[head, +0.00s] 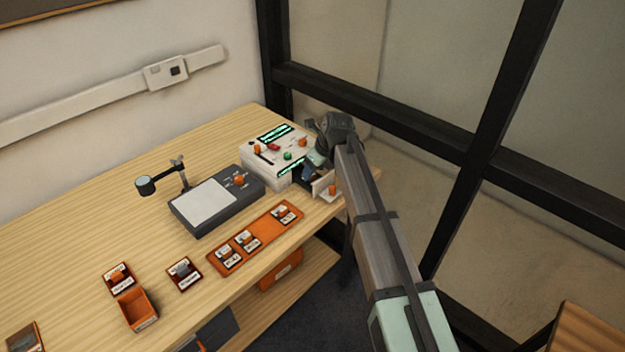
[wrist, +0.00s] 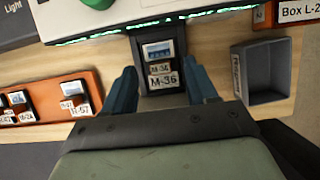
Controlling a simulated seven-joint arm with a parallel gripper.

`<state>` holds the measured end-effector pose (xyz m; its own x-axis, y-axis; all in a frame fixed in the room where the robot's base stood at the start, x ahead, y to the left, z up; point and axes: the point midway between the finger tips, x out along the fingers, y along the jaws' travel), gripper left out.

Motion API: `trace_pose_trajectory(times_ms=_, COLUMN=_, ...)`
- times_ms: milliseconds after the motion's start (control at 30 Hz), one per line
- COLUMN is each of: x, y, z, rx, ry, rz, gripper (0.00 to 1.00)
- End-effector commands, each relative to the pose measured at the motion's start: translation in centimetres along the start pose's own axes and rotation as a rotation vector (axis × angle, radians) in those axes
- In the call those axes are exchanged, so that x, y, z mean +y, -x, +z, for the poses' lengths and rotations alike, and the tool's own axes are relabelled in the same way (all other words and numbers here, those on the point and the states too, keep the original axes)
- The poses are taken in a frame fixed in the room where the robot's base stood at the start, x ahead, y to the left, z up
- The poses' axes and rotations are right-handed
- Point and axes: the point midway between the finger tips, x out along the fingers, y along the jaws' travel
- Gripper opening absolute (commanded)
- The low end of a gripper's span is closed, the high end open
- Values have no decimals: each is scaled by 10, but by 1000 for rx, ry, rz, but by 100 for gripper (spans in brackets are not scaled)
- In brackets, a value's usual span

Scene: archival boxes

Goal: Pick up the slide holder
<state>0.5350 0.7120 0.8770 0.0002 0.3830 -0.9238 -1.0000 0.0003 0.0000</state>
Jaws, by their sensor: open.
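A dark slide holder (wrist: 161,58) with a small picture and a label reading M-36 shows in the wrist view, at the front of a white machine (head: 262,160) with green-lit displays. My gripper (wrist: 162,72) is open, with one blue finger on each side of this holder; I cannot tell whether either touches it. In the head view my gripper (head: 309,172) is at the machine's front right, and the holder there is hidden or too small to tell. Other slide holders sit in an orange tray (head: 264,230), which also shows in the wrist view (wrist: 93,82).
A grey open bin (wrist: 268,97) lies right of my gripper, near a "Box L-2" label (wrist: 298,12). A dark light pad (head: 228,207) with a magnifier arm (head: 147,185) stands left of the machine. An orange box (head: 138,312) and loose holders (head: 184,273) lie front left.

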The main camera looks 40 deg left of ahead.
Motion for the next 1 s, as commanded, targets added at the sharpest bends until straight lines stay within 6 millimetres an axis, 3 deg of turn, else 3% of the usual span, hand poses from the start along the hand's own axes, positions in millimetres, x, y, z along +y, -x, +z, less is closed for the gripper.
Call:
trace_pose_trajectory(times_ms=133, x=0, y=-16, z=0, rx=0, ry=1, rz=1, gripper=57)
trace_pose_trajectory(times_ms=400, x=0, y=-19, z=0, rx=-1, ry=0, rz=0, gripper=56)
trace_pose_trajectory(times_ms=1000, x=0, y=-18, z=0, rx=-1, ry=0, rz=1, gripper=0)
